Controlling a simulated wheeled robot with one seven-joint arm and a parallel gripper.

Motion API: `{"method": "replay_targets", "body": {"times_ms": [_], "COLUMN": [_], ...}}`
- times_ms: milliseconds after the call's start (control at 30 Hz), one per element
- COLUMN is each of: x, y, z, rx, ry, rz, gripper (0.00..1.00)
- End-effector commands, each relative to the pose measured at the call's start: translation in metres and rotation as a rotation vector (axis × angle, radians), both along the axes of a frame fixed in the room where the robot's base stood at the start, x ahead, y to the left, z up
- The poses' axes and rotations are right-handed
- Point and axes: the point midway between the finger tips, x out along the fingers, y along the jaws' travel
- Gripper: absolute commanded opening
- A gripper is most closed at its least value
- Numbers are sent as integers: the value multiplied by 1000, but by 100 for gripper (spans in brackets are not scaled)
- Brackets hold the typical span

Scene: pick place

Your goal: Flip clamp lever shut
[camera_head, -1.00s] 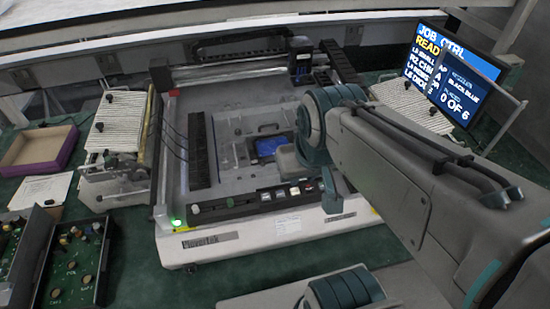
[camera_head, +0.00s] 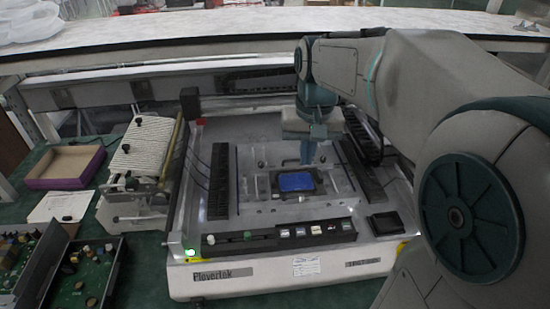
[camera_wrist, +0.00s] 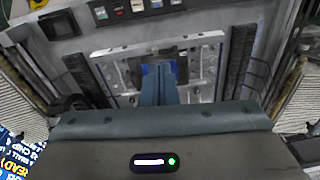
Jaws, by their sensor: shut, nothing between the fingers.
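My gripper (camera_head: 307,160) is shut and empty, pointing down just behind the blue board (camera_head: 296,182). The board sits in a dark frame on the grey fixture plate (camera_head: 262,208) in the middle of the machine. In the wrist view my shut fingers (camera_wrist: 158,98) overlap the near part of the blue board (camera_wrist: 151,70) and hide some of it. Small metal clamp parts stand around the board, but I cannot tell which one is the clamp lever or how it is set. I cannot tell whether the fingertips touch anything.
A front panel (camera_head: 279,237) with several switches runs along the machine's front edge. Black ribbed strips (camera_head: 219,180) flank the work area. My arm fills the right side.

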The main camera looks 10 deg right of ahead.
Motion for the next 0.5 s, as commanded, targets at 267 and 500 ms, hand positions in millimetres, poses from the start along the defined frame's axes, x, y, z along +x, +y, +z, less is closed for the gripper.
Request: {"method": "replay_targets", "body": {"times_ms": [267, 500], "x": [64, 113], "y": [4, 7], "z": [-20, -46], "rx": [12, 20], "ry": [114, 208], "rz": [-41, -77], "gripper": [0, 0]}}
